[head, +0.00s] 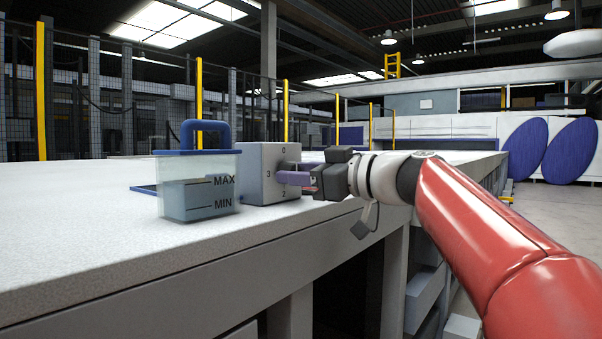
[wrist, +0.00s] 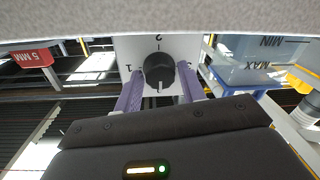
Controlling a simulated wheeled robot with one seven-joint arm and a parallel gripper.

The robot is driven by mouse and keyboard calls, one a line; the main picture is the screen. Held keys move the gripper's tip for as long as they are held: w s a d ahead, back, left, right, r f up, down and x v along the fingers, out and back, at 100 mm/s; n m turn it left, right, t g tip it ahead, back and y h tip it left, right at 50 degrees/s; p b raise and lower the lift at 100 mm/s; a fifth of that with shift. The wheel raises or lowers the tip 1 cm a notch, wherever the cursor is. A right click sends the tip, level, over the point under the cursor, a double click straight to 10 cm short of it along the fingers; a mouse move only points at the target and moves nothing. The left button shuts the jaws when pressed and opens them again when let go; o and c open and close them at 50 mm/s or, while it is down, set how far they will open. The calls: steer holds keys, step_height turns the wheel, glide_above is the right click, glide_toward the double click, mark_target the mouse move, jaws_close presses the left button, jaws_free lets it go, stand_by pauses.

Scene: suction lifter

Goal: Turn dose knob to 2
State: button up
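The dose knob (wrist: 158,70) is a round black knob on the pale face of a box (head: 262,160). In the wrist view, which is upside down, 2 is at the top of the dial and 1 at the left. A pale mark shows at the knob's lower edge; I cannot tell surely which number the knob points to. My gripper (wrist: 159,80) has its purple fingers apart, one on each side of the knob, with small gaps seeming to show.
A clear tank (head: 187,198) with MAX and MIN marks and a blue-handled lid stands left of the box on the pale worktop (head: 90,235). A red 5 MM label (wrist: 35,57) shows in the wrist view. The worktop's front edge runs below my arm.

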steer(key=c, duration=0.6)
